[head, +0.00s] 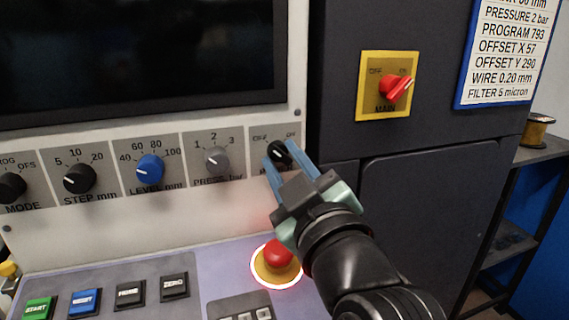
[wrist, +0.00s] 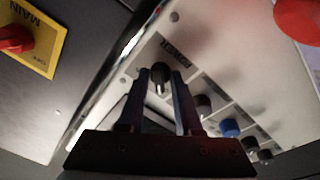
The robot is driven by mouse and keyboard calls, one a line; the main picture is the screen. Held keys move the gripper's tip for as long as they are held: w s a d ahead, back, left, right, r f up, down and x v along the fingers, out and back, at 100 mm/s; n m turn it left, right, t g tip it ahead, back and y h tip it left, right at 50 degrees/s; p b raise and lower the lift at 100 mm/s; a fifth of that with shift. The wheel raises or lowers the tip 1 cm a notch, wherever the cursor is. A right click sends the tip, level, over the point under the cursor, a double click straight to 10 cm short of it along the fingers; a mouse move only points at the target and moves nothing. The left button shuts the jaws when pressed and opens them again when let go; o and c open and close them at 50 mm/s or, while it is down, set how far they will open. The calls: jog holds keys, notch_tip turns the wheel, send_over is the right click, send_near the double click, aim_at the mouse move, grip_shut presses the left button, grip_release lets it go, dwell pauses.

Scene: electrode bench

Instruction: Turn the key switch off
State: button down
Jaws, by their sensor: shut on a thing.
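The key switch (head: 279,150) is a small black knob on the grey panel at the right end of the knob row, with an OFF–ON legend above it. In the wrist view the key switch (wrist: 160,70) sits between my fingertips, near a plate reading POWER. A pale mark shows on its face, but I cannot tell its setting for sure. My gripper (head: 277,155) reaches up from the lower right with its two blue fingers on either side of the knob, shut on it. The fingers cover part of the legend and the name plate in the head view.
A red MAIN switch (head: 396,87) on a yellow plate is at the right. A lit red emergency button (head: 278,254) lies just below my gripper. A dark screen (head: 140,55) is above.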

jog(key=c, duration=0.6)
grip_release()
jog(key=p+v, duration=0.6)
jog(key=v, duration=0.6)
jog(key=shift+s+d, duration=0.15)
jog(key=shift+s, duration=0.25)
